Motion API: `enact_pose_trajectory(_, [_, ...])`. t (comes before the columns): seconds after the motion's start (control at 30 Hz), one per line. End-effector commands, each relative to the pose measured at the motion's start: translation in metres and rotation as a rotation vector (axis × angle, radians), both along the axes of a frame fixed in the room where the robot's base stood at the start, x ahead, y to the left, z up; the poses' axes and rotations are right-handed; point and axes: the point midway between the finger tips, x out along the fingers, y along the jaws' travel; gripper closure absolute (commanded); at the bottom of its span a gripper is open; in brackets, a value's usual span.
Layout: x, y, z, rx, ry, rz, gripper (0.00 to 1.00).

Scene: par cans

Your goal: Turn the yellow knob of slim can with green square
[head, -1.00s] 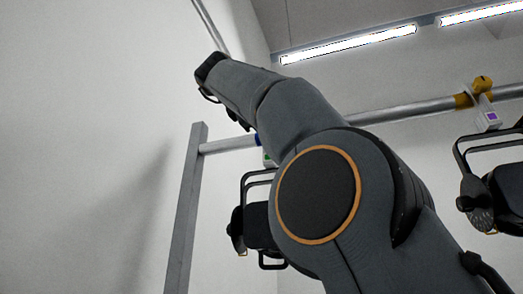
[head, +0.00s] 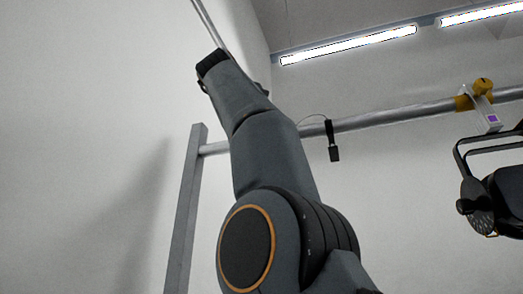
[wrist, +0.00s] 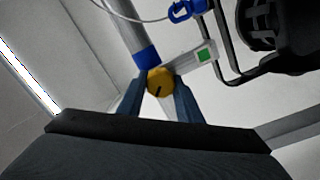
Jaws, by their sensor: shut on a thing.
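In the wrist view, the yellow knob (wrist: 160,80) has a dark slot mark on its face and sits between the two fingers of my gripper (wrist: 160,88), which is shut on it. A pale clamp bracket beside it carries the green square (wrist: 204,55). The black can (wrist: 283,35) hangs at the upper right, partly out of frame. A blue collar (wrist: 146,58) wraps the pipe just above the knob. In the head view my arm hides the knob and this can; the fingertips do not show there.
A blue carabiner (wrist: 185,10) on a thin safety cable is close above the clamp. In the head view another can (head: 505,190) hangs at the right under a purple-square clamp (head: 491,118). A black plug (head: 333,142) dangles from the pipe (head: 400,112). A grey post (head: 186,210) stands left.

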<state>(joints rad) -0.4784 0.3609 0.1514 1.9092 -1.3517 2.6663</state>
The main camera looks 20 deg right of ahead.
Motion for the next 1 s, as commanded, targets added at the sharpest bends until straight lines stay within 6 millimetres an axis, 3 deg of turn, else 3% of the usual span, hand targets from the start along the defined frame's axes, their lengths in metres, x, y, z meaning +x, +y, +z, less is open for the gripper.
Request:
enact_pose_trajectory(0.5, [-0.0005, -0.0006, 0.0002, 0.254, -0.185, 0.021, 0.9])
enact_pose_trajectory(1.0, [0.0001, -0.0003, -0.0006, 0.294, -0.212, 0.025, 0.9])
